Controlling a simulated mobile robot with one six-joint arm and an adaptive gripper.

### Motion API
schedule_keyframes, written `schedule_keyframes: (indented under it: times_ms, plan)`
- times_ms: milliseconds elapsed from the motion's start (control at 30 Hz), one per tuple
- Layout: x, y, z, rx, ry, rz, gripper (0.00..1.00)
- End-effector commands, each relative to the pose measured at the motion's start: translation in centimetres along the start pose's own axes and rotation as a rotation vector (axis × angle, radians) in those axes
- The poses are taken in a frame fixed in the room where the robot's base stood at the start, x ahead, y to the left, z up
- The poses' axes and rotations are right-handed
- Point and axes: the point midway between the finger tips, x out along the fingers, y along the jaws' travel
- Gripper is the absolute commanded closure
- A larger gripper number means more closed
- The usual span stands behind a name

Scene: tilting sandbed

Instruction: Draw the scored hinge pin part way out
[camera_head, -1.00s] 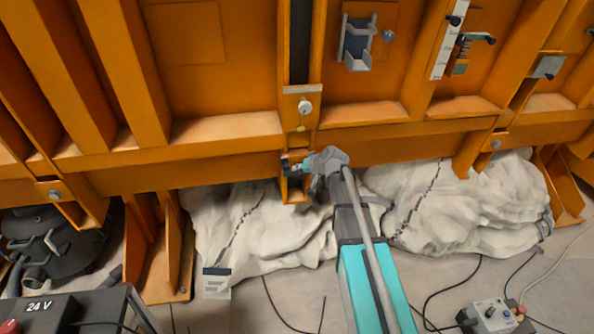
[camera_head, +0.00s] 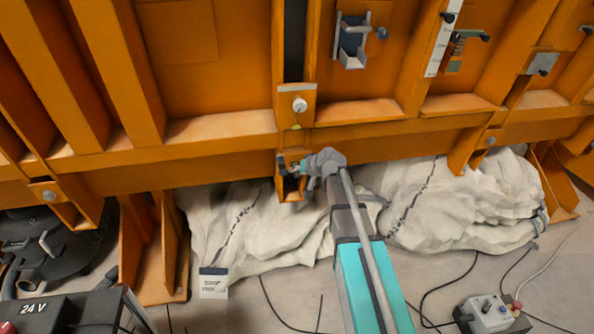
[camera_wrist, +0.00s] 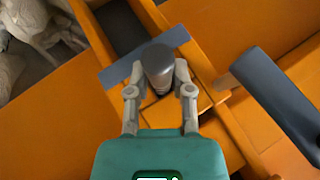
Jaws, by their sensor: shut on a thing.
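The hinge pin (camera_wrist: 158,62) is a dark, rounded grey cylinder with pale ring marks below its head, in the wrist view. It stands out from a grey plate on the orange steel. My gripper (camera_wrist: 159,82) is shut on it, one grey finger on each side. In the head view my gripper (camera_head: 291,167) is at the orange hinge bracket (camera_head: 291,191) under the long beam, reaching in from the right. There the pin is too small and too covered to make out. How far it stands out cannot be told.
A dark bar (camera_wrist: 275,98) lies right of the pin in the wrist view. White crumpled sheeting (camera_head: 235,240) lies below the beam. A 24 V box (camera_head: 60,312) and cables are on the floor.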

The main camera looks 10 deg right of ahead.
Motion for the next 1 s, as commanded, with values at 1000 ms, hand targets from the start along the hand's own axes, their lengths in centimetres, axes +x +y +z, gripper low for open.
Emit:
schedule_keyframes:
  times_ms: [1000]
  plan:
    - [-0.67,-0.05,1.07,-0.001,-0.001,-0.001,1.00]
